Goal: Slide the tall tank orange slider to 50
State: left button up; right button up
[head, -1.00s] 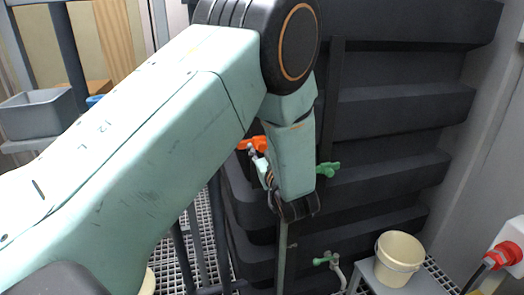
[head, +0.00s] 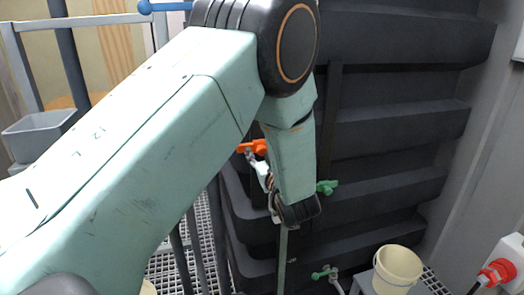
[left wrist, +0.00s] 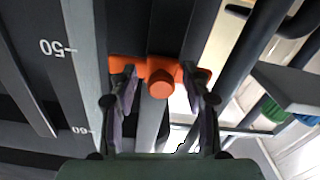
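The orange slider (head: 248,147) sits at the left edge of the dark ribbed tall tank (head: 390,140). In the left wrist view the orange slider (left wrist: 160,83) is a crossbar with a round knob. Beside it is a scale, upside down in this view, with marks 50 (left wrist: 58,48) and 60 (left wrist: 80,130). The slider's bar lies between them, nearer 50. My left gripper (left wrist: 161,78) is open. Its two fingers stand apart, one on each side of the knob, over the bar; contact is unclear. In the head view the left gripper (head: 260,167) is partly hidden behind my arm. My right gripper is out of view.
A green handle (head: 327,187) is on the tank right of my arm, with a green valve (head: 322,273) lower down. A cream bucket (head: 397,268) stands at lower right, near a red fitting (head: 496,272). A grey bin (head: 38,135) and railings are at left.

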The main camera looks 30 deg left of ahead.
aim_at(262, 146)
pick_arm(q)
notch_tip(262, 146, up, 10)
dwell(0.6)
dwell(0.6)
